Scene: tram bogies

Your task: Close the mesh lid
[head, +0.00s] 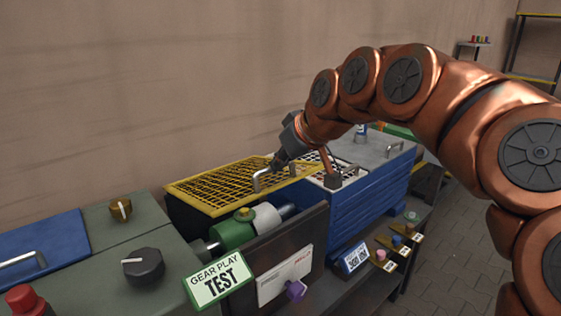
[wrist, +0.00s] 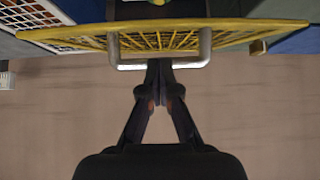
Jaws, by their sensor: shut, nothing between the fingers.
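The yellow mesh lid (head: 215,190) lies nearly flat over a dark box (head: 188,214) in the head view. I cannot tell whether its whole rim rests on the box. Its metal handle (head: 257,183) stands on the lid's right part. In the wrist view the lid (wrist: 255,24) crosses the top, seen almost edge-on, with the handle (wrist: 160,67) in front of it. My gripper (head: 275,165) is shut and empty, with its tips (wrist: 160,64) right at the handle's bar. I cannot tell whether they touch it. The box's inside is mostly hidden by the mesh.
A green and white cylinder (head: 240,227) sits in front of the box, behind a dark panel. The "GEAR PLAY TEST" sign (head: 218,280) and dark knob (head: 143,266) stand at front left. A blue box (head: 370,190) with a grey lid (head: 385,148) is to the right.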

